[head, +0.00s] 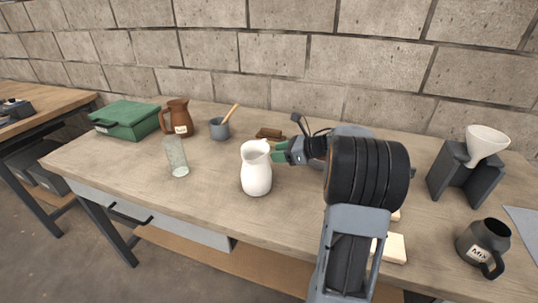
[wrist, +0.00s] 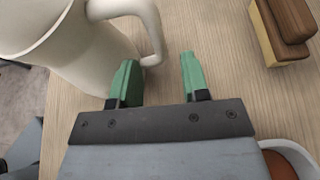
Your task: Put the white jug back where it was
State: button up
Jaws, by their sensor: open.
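The white jug (head: 256,172) stands upright on the wooden table, left of my arm in the head view. In the wrist view the jug (wrist: 95,55) fills the upper left, its handle (wrist: 150,25) toward the right. My gripper (head: 279,152) is beside the jug's right side in the head view. In the wrist view its green fingertips (wrist: 157,72) are apart with bare tabletop between them. The left finger is close to the jug's body and the foot of the handle; I cannot tell whether it touches. Nothing is held.
A glass (head: 176,157), grey mug with a wooden stick (head: 219,129), brown jug (head: 177,118) and green box (head: 125,118) stand to the left. A brown-topped brush or block (head: 269,134) lies behind. A funnel on a stand (head: 486,145) and dark mug (head: 483,247) are at right.

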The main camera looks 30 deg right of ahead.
jog(key=v, duration=0.7)
dwell(0.5)
